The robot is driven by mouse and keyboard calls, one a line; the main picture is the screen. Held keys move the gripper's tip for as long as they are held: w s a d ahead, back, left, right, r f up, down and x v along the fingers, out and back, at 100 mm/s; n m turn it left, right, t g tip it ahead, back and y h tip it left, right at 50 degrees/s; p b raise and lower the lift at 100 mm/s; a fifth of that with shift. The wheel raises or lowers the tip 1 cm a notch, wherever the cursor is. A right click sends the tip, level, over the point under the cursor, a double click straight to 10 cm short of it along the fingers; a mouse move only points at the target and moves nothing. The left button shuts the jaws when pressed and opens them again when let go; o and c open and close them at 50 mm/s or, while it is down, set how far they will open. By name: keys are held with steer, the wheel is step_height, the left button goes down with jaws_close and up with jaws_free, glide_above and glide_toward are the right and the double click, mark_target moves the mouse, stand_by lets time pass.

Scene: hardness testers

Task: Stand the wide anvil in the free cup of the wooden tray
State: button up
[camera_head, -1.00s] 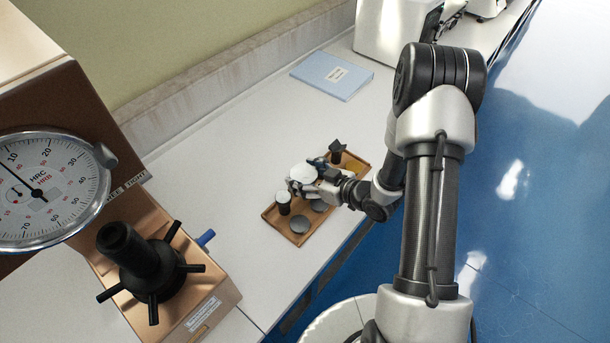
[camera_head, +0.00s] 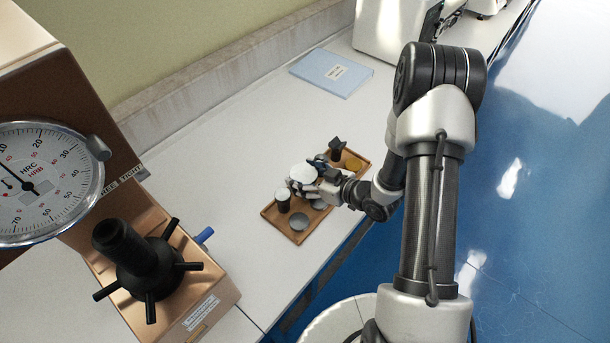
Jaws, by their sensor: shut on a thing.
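The wide anvil (camera_head: 303,173), a pale round disc seen from above, is held at my gripper (camera_head: 312,182) over the middle of the wooden tray (camera_head: 271,217). My gripper is shut on it, reaching in from the right; the fingertips are partly hidden. The anvil's stem and the cup beneath it are hidden, so I cannot tell whether it touches the tray. A dark cylinder with a pale top (camera_head: 283,203) stands in the tray left of my gripper. A dark notched anvil (camera_head: 336,146) stands at the tray's far end.
Two grey discs lie in the tray's near side, one clear (camera_head: 299,222) and one partly behind my gripper (camera_head: 319,205). A yellow disc (camera_head: 353,163) lies at the far right. A hardness tester (camera_head: 150,255) stands left. A blue folder (camera_head: 331,73) lies behind; the bench between is clear.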

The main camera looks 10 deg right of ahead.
stand_by(0.3)
steer(key=o, duration=1.1)
steer(key=shift+f, duration=0.1)
steer(key=shift+f, duration=0.1)
steer(key=shift+c, duration=0.5)
steer(key=shift+c, duration=0.7)
steer(key=s+d, duration=0.1)
steer(key=s, duration=0.1)
steer(key=s+d, duration=0.1)
steer(key=s, duration=0.1)
steer(key=s+d, duration=0.1)
steer(key=d, duration=0.1)
steer(key=shift+s+r, duration=0.3)
steer(key=shift+s, duration=0.1)
